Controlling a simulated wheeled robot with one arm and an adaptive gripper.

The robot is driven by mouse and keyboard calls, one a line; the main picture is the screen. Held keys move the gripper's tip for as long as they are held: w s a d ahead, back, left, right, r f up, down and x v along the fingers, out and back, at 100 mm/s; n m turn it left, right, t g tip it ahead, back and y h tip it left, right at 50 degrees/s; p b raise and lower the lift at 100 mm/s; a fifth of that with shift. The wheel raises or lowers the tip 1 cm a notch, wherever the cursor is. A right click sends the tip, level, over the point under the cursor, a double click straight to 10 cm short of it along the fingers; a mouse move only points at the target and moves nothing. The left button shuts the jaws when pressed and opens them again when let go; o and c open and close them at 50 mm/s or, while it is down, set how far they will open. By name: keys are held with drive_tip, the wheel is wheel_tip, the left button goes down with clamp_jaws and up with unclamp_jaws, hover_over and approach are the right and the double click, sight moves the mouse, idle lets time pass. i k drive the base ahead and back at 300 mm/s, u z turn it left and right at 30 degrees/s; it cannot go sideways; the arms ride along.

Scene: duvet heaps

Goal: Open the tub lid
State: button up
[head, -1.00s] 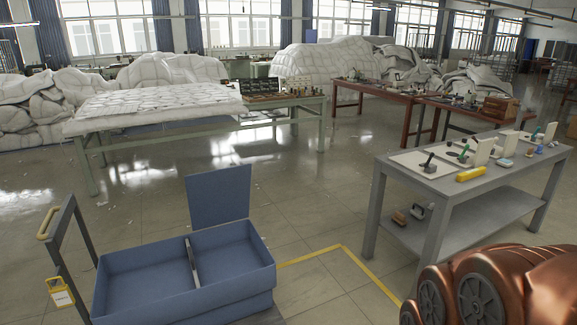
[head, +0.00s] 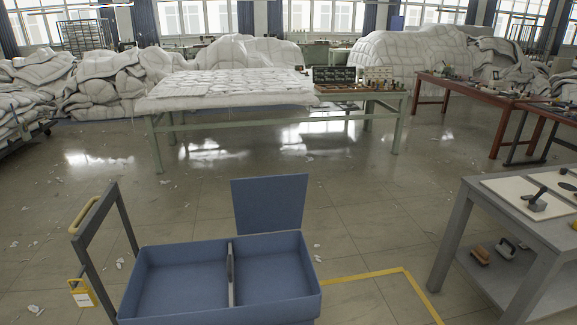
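A blue tub (head: 270,311) stands at the lower middle of the head view. A thin divider (head: 230,273) splits it into a left and a right compartment, and both look empty. A flat blue panel, which looks like the tub lid (head: 270,203), stands upright behind the right compartment, leaving that compartment uncovered. No panel covers the left compartment. My gripper is not in this view.
A grey table (head: 455,235) with trays stands right. A green-legged table (head: 156,140) with quilted bedding stands behind. The floor between is mostly clear, with scraps.

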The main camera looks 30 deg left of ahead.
sight(273, 202)
drive_tip(key=i, duration=3)
drive_tip(key=u, duration=3.6)
drive_tip(key=i, duration=0.5)
